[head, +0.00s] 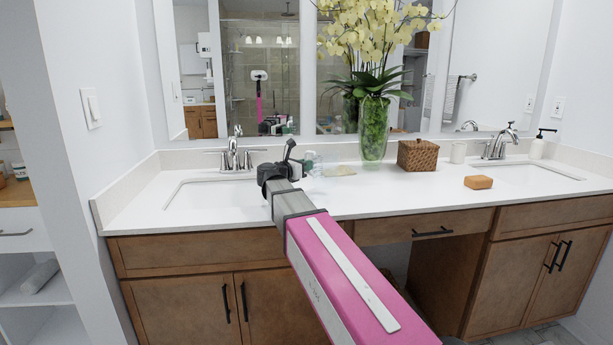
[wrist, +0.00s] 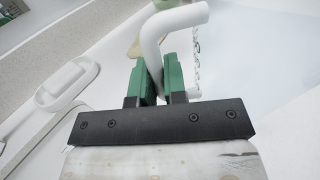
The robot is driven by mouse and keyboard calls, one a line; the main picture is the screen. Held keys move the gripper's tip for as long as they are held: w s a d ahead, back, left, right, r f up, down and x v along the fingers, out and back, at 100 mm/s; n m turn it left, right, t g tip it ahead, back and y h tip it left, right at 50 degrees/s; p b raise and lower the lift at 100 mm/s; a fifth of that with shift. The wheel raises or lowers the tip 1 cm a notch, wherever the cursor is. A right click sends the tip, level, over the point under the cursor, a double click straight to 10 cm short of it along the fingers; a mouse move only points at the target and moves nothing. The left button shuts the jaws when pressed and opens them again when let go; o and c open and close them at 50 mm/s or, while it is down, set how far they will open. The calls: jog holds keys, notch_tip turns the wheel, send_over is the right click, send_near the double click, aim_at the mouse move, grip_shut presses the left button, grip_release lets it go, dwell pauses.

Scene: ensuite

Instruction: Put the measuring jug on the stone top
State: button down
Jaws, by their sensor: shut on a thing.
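The measuring jug (head: 315,158) is mostly hidden behind my arm in the head view, with only a pale, clear part showing. In the wrist view its white curved handle (wrist: 178,20) stands between my gripper's green fingers (wrist: 161,82), which are shut on it. Dark marks run down beside the handle, and the jug's body is hard to make out against the white. My gripper (head: 308,167) is over the middle of the white stone top (head: 400,193), right of the left basin. I cannot tell whether the jug touches the top.
A glass vase (head: 373,130) of yellow orchids stands behind, with a wicker box (head: 417,155), a cup (head: 458,152) and an orange-brown block (head: 478,182) to its right. A flat tan thing (head: 339,171) lies near my gripper. Taps stand at both basins. The front middle is clear.

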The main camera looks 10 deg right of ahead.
jog(key=shift+f, duration=1.85)
jog(key=c, duration=1.2)
grip_release()
jog(key=shift+f, duration=0.1)
jog(key=shift+o, duration=0.2)
jog(key=v, duration=1.2)
